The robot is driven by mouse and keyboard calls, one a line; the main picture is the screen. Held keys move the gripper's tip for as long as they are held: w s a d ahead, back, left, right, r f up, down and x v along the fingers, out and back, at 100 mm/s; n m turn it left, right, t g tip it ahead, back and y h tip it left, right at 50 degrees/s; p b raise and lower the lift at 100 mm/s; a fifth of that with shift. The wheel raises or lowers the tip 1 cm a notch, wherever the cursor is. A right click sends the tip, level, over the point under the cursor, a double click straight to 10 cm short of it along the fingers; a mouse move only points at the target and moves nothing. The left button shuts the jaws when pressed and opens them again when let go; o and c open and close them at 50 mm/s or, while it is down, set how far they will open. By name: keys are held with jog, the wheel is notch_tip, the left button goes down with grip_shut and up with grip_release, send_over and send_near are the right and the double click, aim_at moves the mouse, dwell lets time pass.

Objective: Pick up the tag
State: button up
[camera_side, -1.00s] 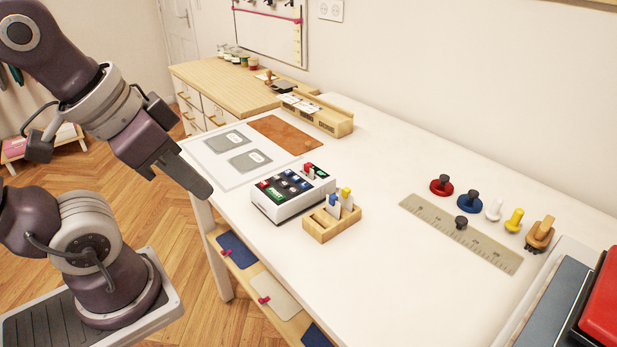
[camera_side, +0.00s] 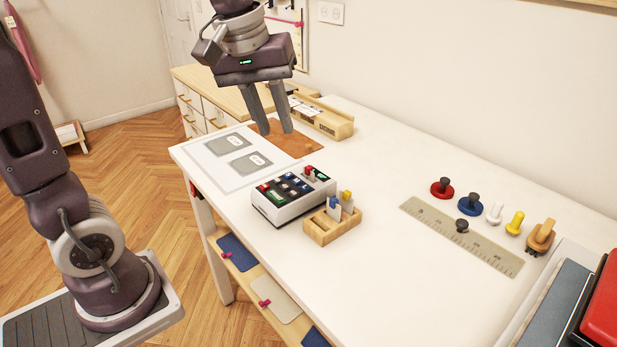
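My gripper (camera_side: 276,129) is above the far left part of the white table, over the orange-brown mat (camera_side: 297,143). Its two fingers point down with a gap between them and nothing in it. Which item is the tag is not clear. Two white cards, one with a blue top (camera_side: 334,205) and one with a yellow top (camera_side: 347,201), stand in a small wooden holder (camera_side: 322,233). Grey squares with white labels (camera_side: 250,163) lie on the pale sheet left of the mat. White cards (camera_side: 306,109) lie on the long wooden box behind the fingers.
A white device with coloured keys (camera_side: 291,196) stands between the mat and the holder. A ruler (camera_side: 461,236) and several coloured knobbed pieces (camera_side: 470,202) are at the right. The table (camera_side: 400,165) is clear between the box and the ruler.

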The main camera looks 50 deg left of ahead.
jog(key=w+a+f+n+g, duration=0.1)
jog(key=w+a+f+n, duration=0.2)
jog(key=w, duration=0.4)
jog(key=n+g, duration=0.2)
jog(key=n, duration=0.4)
send_over(309, 167)
jog(key=f, duration=1)
jog(key=shift+s+f, duration=0.25)
jog(key=shift+f, duration=0.15)
jog(key=shift+n, duration=0.3)
jog(key=f, duration=0.6)
jog(key=shift+w+f, duration=0.25)
jog(key=shift+f, duration=0.1)
jog(key=shift+a+f, duration=0.1)
jog(key=shift+f, duration=0.2)
grip_shut()
